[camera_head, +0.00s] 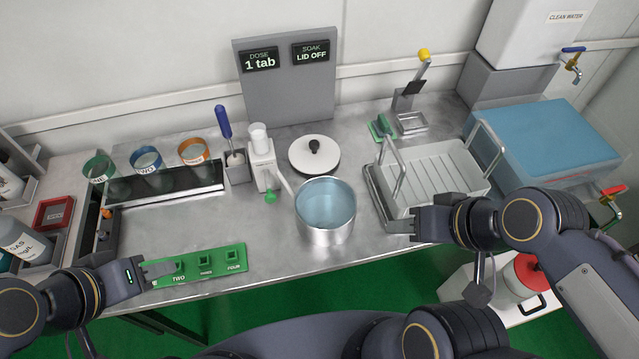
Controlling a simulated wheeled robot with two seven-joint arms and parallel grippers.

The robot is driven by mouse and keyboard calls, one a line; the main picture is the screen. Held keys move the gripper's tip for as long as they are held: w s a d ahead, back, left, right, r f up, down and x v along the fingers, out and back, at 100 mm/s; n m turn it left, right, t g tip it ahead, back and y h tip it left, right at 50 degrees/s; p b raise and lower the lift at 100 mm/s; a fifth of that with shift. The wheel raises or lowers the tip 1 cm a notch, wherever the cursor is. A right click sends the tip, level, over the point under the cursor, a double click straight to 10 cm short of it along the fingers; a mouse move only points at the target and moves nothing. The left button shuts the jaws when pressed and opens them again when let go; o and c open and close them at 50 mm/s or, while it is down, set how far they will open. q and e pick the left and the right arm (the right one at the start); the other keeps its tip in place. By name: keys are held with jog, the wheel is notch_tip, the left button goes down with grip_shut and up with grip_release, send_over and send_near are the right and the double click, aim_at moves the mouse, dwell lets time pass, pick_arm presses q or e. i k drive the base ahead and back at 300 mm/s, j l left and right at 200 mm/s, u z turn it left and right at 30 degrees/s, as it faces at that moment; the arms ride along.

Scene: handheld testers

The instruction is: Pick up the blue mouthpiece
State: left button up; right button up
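I cannot make out a piece that is clearly the blue mouthpiece. The blue-rimmed round piece marked TWO (147,160) stands at the back left between a green-rimmed one (99,169) and an orange-rimmed one (193,152). A green board (208,264) with raised square holders and number labels lies at the counter's front left. My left gripper (162,269) is over its left end, covering part of it, well in front of the blue-rimmed piece. My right gripper (402,225) is by the front left corner of the white ribbed tray (432,172). Neither gripper's finger gap shows clearly.
A steel pot of bluish liquid (325,222) stands mid-counter, its white lid (314,155) behind it. A white pump bottle (261,160) and a blue-handled brush (224,122) stand left of the lid. A blue-topped basin (550,140) is at right. Bare counter lies between board and pot.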

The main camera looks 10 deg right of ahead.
aim_at(104, 237)
jog(key=k+j+u, duration=0.1)
jog(key=u, duration=0.25)
jog(key=j+u, duration=0.5)
jog(key=u, duration=0.2)
jog(key=i+j+z, duration=0.1)
jog(key=j, duration=0.25)
jog(key=i+j+z, duration=0.1)
jog(key=i+j, duration=0.15)
jog(key=j, duration=0.15)
jog(key=i+j+z, duration=0.1)
jog(key=j, duration=0.3)
jog(key=i+j+z, duration=0.15)
jog(key=j, duration=0.25)
jog(key=i+j+z, duration=0.1)
jog(key=j, duration=0.3)
